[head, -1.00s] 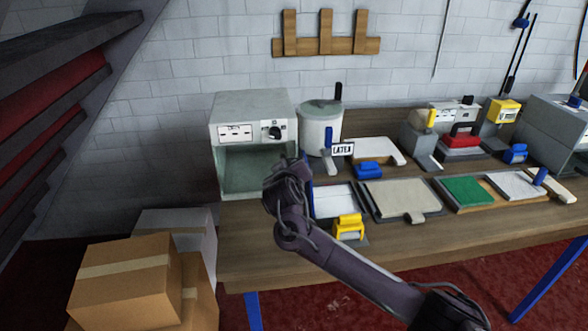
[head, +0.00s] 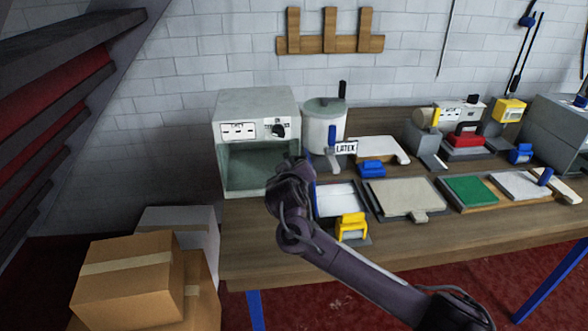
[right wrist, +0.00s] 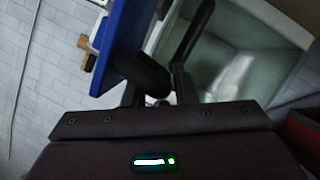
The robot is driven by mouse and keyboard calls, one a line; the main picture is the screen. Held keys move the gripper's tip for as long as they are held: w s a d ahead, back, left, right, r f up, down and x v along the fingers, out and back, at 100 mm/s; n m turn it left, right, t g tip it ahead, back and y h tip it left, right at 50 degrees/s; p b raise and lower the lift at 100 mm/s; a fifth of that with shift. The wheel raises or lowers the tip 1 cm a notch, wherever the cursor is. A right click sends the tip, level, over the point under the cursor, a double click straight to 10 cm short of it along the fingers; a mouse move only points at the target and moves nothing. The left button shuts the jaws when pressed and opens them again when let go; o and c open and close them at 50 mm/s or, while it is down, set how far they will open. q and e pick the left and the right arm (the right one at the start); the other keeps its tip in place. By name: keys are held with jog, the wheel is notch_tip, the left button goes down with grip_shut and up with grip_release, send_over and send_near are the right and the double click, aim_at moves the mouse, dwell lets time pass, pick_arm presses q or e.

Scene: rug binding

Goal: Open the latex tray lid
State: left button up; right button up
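The LATEX label (head: 345,147) stands at the back, beside a round lidded pot (head: 323,128). Below it a shallow tray (head: 336,200) with a white inside lies on the table. A narrow blue upright edge (head: 312,178) shows at the tray's left side; I cannot tell whether it is the lid. My left gripper is not in view.
A grey open-fronted box (head: 255,145) stands left of my wrist. A yellow tool (head: 351,227) sits at the tray's front, and a beige tray (head: 402,197) lies to the right. Cardboard boxes (head: 125,285) stand on the floor at left.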

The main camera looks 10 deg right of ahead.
jog(key=v, duration=0.7)
jog(key=shift+b, duration=0.4)
